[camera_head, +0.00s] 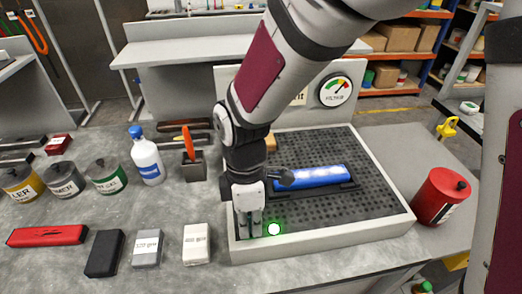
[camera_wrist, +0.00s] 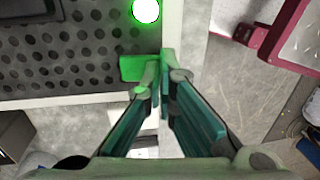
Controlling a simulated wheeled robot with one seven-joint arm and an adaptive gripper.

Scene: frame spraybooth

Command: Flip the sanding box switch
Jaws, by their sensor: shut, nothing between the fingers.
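The sanding box (camera_head: 325,252) has a pale frame around a dark perforated top. A round lamp (camera_head: 274,229) glows green-white on its front edge, and it also shows in the wrist view (camera_wrist: 146,11). My gripper (camera_head: 249,230) points down at the box's front left corner, just left of the lamp. In the wrist view its fingertips (camera_wrist: 166,62) are together with nothing between them. A small green-lit block (camera_wrist: 131,69), probably the switch, sits against the fingertips' left side; I cannot tell whether they touch. My gripper hides this spot in the head view.
A blue lit piece (camera_head: 308,179) lies on the perforated top. A filter gauge (camera_head: 335,91) stands behind. A red can (camera_head: 440,196) is right of the box. Sanding blocks (camera_head: 197,244), a white bottle (camera_head: 146,157) and several tins stand left.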

